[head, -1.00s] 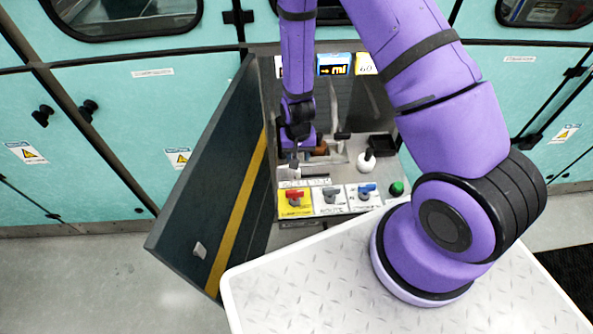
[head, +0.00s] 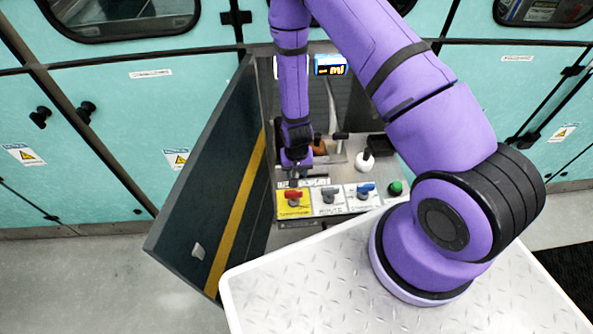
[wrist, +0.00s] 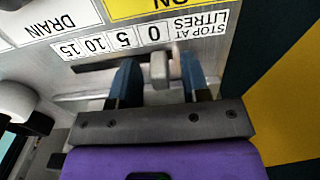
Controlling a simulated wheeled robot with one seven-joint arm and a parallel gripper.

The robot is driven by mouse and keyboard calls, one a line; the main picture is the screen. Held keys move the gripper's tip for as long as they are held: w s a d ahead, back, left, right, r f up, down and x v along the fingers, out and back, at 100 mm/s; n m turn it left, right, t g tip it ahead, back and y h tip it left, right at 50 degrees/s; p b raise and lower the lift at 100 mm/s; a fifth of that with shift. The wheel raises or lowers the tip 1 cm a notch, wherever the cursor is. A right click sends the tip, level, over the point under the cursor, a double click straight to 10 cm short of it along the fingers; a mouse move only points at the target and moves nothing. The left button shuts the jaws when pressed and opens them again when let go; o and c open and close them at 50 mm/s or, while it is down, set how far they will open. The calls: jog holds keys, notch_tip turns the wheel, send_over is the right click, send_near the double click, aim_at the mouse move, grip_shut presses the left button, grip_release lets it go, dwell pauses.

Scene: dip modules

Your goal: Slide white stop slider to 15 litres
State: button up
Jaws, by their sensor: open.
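The white stop slider (wrist: 159,68) shows in the wrist view as a small pale knob in a dark slot. It stands by the 0 of the upside-down "STOP AT LITRES" scale (wrist: 110,40). The 5, 10 and 15 marks run off to the left. My gripper (wrist: 157,74) is open, with one blue finger on each side of the slider. Small gaps show between the knob and both fingers. In the head view my gripper (head: 294,178) is low over the panel and hides the slider.
A red handle (head: 293,197) on a yellow plate, a grey handle (head: 330,195) and a blue handle (head: 366,188) sit just in front. A green button (head: 395,187) and a white knob (head: 365,161) are to the right. The open dark door (head: 205,190) stands close on the left.

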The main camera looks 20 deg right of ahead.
aim_at(325, 175)
grip_shut()
jog(key=shift+s+d, duration=0.5)
jog(key=shift+d, duration=1)
jog(key=shift+s+d, duration=0.45)
jog(key=shift+d, duration=1.05)
jog(key=shift+s+d, duration=0.5)
jog(key=shift+d, duration=1)
grip_release()
jog(key=shift+d, duration=0.1)
jog(key=shift+r, duration=0.15)
jog(key=shift+r, duration=0.25)
notch_tip(325, 175, up, 10)
